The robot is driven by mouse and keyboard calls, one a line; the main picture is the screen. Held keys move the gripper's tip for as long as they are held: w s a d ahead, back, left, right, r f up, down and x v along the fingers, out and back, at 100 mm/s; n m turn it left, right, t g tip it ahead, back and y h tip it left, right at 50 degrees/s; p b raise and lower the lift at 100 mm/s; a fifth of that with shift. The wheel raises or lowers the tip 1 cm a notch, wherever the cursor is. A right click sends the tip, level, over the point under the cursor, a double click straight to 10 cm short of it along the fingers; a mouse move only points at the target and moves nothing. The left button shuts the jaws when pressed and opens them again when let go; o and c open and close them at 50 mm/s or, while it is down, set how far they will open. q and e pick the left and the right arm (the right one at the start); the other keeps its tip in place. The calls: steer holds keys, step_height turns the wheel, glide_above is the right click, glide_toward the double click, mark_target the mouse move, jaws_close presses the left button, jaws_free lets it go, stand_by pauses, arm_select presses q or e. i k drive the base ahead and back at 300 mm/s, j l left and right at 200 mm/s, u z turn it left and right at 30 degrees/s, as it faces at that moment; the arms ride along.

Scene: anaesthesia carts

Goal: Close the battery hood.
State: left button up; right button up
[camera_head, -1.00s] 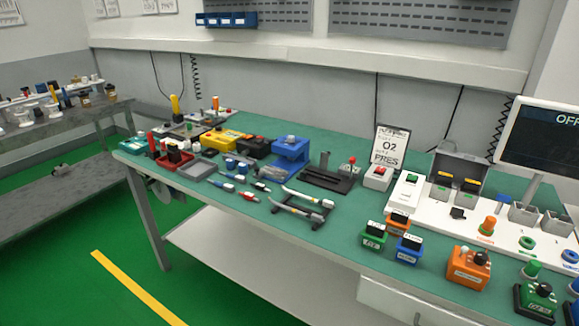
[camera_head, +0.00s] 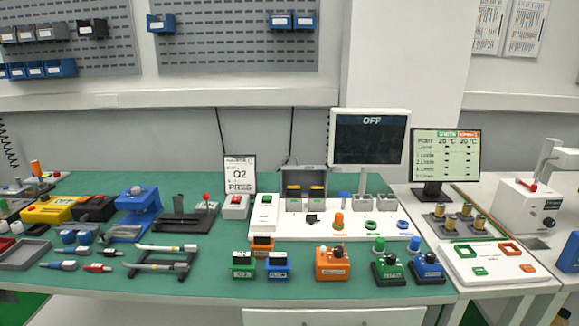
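The grey battery hood (camera_head: 304,178) stands raised at the back left part of the white panel (camera_head: 263,217). Below it, two dark batteries with yellow-orange bands (camera_head: 293,191) sit side by side, upright in grey holders (camera_head: 293,204). The hood looks open, with its lid tilted up behind the batteries. Neither of my grippers is in view.
A monitor reading OFF (camera_head: 369,138) stands right of the hood. An O2 PRES sign (camera_head: 239,174) stands to the left. Green, blue and orange blocks (camera_head: 332,264) line the front of the green table.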

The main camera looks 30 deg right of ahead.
mark_target(304, 176)
steer(key=i+l+z, duration=0.1)
steer(key=z, duration=1.25)
